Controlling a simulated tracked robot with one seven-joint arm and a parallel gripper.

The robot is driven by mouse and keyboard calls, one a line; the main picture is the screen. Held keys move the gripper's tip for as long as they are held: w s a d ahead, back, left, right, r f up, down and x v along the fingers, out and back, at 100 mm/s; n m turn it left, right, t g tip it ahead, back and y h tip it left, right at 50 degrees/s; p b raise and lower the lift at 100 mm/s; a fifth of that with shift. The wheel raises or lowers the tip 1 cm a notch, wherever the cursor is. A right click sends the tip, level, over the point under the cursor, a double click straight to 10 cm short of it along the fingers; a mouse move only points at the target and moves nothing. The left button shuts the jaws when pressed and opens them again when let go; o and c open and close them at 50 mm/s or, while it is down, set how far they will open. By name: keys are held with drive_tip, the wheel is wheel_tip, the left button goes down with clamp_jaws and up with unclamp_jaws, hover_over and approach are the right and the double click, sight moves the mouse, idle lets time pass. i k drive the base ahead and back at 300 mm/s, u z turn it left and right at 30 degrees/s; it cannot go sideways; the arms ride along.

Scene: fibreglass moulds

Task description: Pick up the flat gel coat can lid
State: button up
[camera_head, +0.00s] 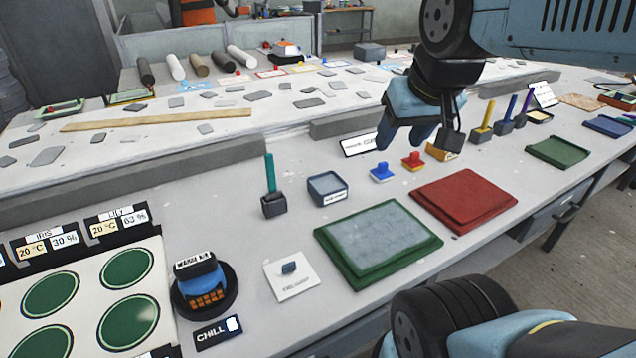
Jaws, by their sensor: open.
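I cannot make out for certain which thing is the flat gel coat can lid. A pale square plate (306,284) with a small blue-grey block (289,268) on it lies flat on the near bench, with print too small to read. A blue knobbed piece (382,175) and a red knobbed piece (413,162) stand on the bench further right. My gripper (420,143) is open, pointing down above the bench, behind and above these two pieces. Nothing shows between its fingers, though its far side is partly hidden.
A green mould (429,246) with a grey inlay and a red mould (463,207) lie near the front edge. An open grey box (327,188), a teal-handled tool (271,185) and a dark round dish (232,297) stand left. A board with green discs (128,320) fills the front left.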

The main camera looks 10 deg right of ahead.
sight(290, 276)
drive_tip(key=u, duration=1.05)
drive_tip(key=k, duration=0.8)
drive_tip(key=z, duration=1.1)
drive_tip(key=i, duration=0.5)
drive_tip(key=u, duration=0.1)
